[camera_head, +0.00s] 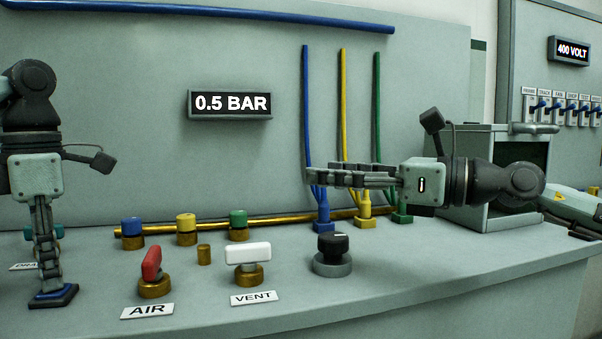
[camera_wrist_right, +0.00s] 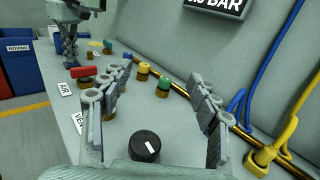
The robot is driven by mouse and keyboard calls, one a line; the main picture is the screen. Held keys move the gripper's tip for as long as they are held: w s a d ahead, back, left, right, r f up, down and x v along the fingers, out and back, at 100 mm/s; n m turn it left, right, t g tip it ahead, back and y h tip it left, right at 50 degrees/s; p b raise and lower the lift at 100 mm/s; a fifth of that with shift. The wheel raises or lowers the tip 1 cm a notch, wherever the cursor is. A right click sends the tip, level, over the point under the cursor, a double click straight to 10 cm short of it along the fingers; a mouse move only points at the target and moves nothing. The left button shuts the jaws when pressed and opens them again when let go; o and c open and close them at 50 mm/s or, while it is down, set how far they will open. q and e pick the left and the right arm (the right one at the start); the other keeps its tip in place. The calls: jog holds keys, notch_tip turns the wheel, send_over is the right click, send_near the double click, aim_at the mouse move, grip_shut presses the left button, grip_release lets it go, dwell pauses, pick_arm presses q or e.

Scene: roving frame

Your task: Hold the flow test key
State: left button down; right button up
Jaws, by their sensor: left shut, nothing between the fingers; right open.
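A low dark pad with a blue edge (camera_head: 52,296) lies at the front left of the bench; no flow test label is readable, so I cannot confirm it is the flow test key. My left gripper (camera_head: 47,284) is shut, points straight down, and its fingertips appear to touch the pad's top. They hide part of it. My right gripper (camera_head: 312,179) is open and empty, held level above the bench and pointing left. In the right wrist view its spread fingers (camera_wrist_right: 161,75) have nothing between them; a black knob (camera_wrist_right: 144,146) lies below.
A red AIR lever (camera_head: 151,264) and white VENT lever (camera_head: 248,253) stand mid-bench. Blue, yellow and green caps (camera_head: 186,223) stand along a brass pipe. Hoses (camera_head: 343,110) rise behind my right gripper. An open grey box (camera_head: 512,150) stands right. A display (camera_head: 231,103) reads 0.5 BAR.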

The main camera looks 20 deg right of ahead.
aim_at(332, 235)
jog(key=d+f, duration=0.1)
jog(key=f, duration=0.1)
jog(key=d+f+g, duration=0.1)
jog(key=d+f, duration=0.1)
jog(key=d+f+g, duration=0.1)
jog(key=f, duration=0.2)
jog(key=shift+w+d+h, duration=0.15)
jog(key=shift+w+h, duration=0.1)
jog(key=shift+h, duration=0.05)
jog(key=d+f, duration=0.1)
jog(key=s+d+f+g, duration=0.1)
jog(key=f+n+g+y, duration=0.1)
jog(key=shift+s+d, duration=0.3)
jog(key=shift+d, duration=0.1)
jog(key=s+d+n+y, duration=0.1)
jog(key=s+d+n+g+y, duration=0.1)
jog(key=d, duration=0.1)
jog(key=shift+s+f, duration=0.15)
jog(key=shift+f, duration=0.2)
jog(key=shift+s+d+r+n+g+y, duration=0.3)
jog(key=shift+s+d+n+g+y, duration=0.15)
jog(key=shift+n, duration=0.25)
jog(key=shift+w+a+r+y, duration=0.1)
jog(key=shift+w+a+y, duration=0.15)
jog(key=shift+a, duration=0.3)
jog(key=x, duration=1)
jog(key=shift+w+a, duration=0.2)
jog(key=shift+a, duration=0.15)
